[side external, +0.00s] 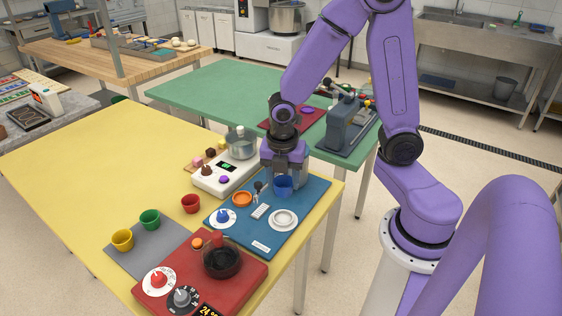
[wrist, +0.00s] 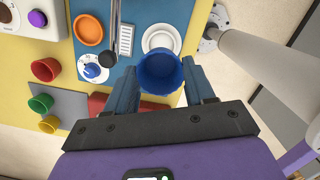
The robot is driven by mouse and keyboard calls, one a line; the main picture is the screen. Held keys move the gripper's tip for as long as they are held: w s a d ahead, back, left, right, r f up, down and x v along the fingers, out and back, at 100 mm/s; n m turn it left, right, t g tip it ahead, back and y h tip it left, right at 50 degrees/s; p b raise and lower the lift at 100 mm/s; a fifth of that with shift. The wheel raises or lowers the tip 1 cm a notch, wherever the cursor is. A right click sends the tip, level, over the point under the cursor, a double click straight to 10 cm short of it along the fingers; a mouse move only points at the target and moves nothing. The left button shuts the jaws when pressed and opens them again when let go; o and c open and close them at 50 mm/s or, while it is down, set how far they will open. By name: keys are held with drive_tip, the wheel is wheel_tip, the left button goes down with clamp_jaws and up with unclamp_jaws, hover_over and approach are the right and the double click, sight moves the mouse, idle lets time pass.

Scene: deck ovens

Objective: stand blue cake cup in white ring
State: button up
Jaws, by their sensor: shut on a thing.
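The blue cake cup (side external: 283,187) is held by my gripper (side external: 284,176), above the blue board. In the wrist view the blue cup (wrist: 160,74) sits between the two fingers of my gripper (wrist: 162,88), which are shut on it. The white ring (side external: 284,218) lies on the blue board (side external: 270,242), in front of and below the cup in the side view. In the wrist view the white ring (wrist: 161,38) shows just beyond the cup, partly covered by its rim. The cup is apart from the ring and looks roughly upright.
An orange dish (side external: 242,199), a blue-knobbed dial (side external: 222,217) and a small dark upright tool (side external: 258,188) are on the board. Red (side external: 190,203), green (side external: 150,219) and yellow (side external: 122,239) cups stand to the left. A red unit with a dark bowl (side external: 221,259) is in front.

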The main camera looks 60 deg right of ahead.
drive_tip(key=shift+f, duration=4.35)
drive_tip(key=shift+f, duration=0.55)
drive_tip(key=o, duration=0.7)
drive_tip(key=shift+s+a+r, duration=0.1)
drive_tip(key=shift+a+r, duration=0.1)
drive_tip(key=shift+r, duration=1.6)
drive_tip(key=shift+s+a+r, duration=0.1)
drive_tip(key=shift+a+r, duration=0.15)
drive_tip(key=shift+r, duration=1.6)
drive_tip(key=shift+a+r, duration=0.2)
drive_tip(key=shift+r, duration=1.6)
